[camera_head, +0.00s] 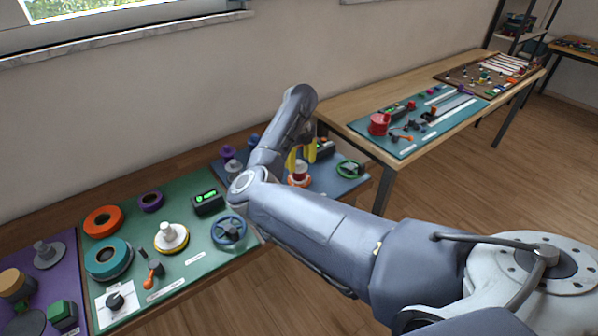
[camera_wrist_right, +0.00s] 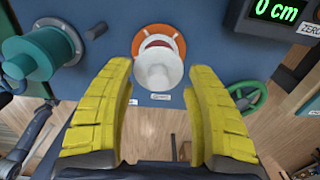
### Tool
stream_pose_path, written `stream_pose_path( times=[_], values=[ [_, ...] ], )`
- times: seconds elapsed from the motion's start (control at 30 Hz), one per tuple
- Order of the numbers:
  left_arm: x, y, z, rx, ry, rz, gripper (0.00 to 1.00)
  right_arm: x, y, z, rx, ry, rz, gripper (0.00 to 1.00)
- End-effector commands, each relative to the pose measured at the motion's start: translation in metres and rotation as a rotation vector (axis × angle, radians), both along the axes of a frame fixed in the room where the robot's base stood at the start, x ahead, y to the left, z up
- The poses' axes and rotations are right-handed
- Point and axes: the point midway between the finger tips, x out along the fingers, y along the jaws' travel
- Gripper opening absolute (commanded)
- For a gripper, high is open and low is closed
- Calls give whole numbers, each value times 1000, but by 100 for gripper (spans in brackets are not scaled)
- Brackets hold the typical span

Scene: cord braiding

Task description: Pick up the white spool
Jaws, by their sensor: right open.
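The white spool (camera_wrist_right: 157,72) stands on an orange ring (camera_wrist_right: 166,34) on a blue board, with some dark red showing at its far side. In the head view it shows as a small white and red piece (camera_head: 300,174) below the yellow fingers. My right gripper (camera_head: 302,154) is open. In the right wrist view its two yellow fingers (camera_wrist_right: 160,68) lie left and right of the spool, with gaps on both sides. I cannot tell how far the fingertips are from it in depth. My left gripper is in neither view.
A green handwheel (camera_wrist_right: 250,98) and a box with a "0 cm" display (camera_wrist_right: 275,12) are at the right.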

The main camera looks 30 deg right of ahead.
Motion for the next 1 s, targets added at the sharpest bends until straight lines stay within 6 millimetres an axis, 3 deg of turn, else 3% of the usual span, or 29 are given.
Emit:
stream_pose_path(
  times=[0.17, 0.6, 0.97, 1.0],
  values=[
    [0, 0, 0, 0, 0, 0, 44, 0, 0, -6, 0, 0, 1, 55],
    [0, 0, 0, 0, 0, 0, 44, 0, 2, -52, 0, 1, 1, 55],
    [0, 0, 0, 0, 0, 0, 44, 1, 2, -56, 0, 0, 1, 55],
    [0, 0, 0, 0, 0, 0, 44, 1, 2, -56, 0, 0, 1, 51]
  ],
)
